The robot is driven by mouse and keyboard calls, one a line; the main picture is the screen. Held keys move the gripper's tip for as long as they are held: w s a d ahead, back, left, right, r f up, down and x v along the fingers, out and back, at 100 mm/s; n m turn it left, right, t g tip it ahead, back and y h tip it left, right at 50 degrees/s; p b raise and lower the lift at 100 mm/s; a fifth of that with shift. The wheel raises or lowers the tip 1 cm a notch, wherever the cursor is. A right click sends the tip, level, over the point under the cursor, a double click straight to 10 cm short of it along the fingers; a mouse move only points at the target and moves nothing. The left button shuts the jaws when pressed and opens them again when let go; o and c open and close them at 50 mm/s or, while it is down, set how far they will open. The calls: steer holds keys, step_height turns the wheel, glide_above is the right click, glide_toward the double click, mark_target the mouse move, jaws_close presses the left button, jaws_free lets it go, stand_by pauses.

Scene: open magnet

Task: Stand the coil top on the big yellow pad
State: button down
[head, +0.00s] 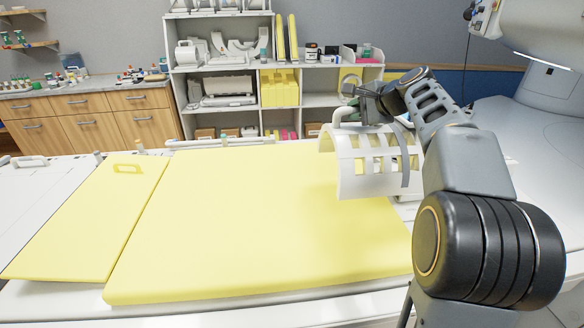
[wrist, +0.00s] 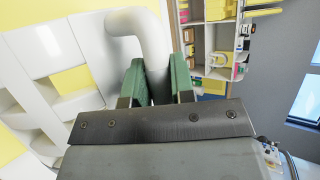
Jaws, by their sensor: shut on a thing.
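The coil top (head: 352,182) is a white, curved, slotted shell with a tube handle, seen in the head view over the right end of the big yellow pad (head: 230,230). A soft shadow lies on the pad near it; it looks held above the pad, though the gap is hard to judge. My gripper (head: 366,104) is shut on the coil top's handle. In the wrist view the green fingers of my gripper (wrist: 158,88) sit either side of the white handle (wrist: 140,22), with the slotted shell (wrist: 50,45) at left. The shell's far underside is hidden.
A smaller yellow pad (head: 90,215) with a handle slot lies left of the big pad. White shelves (head: 222,108) with coils and boxes stand behind, wooden cabinets (head: 100,115) at back left. The white scanner (head: 556,110) is at right. The big pad's left and middle are clear.

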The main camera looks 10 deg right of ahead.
steer(key=x, duration=0.3)
steer(key=a+r+p+x, duration=0.1)
steer(key=x, duration=0.4)
steer(key=shift+w+a+p, duration=0.35)
steer(key=shift+a, duration=0.1)
steer(key=w+a+f, duration=0.3)
steer(key=w+f, duration=0.1)
steer(key=f, duration=0.5)
steer(key=shift+w+f, duration=0.25)
steer(key=shift+w, duration=0.05)
steer(key=c, duration=1)
jaws_free()
steer(key=shift+f, duration=0.15)
steer(key=shift+o, duration=0.2)
steer(key=shift+s, duration=0.1)
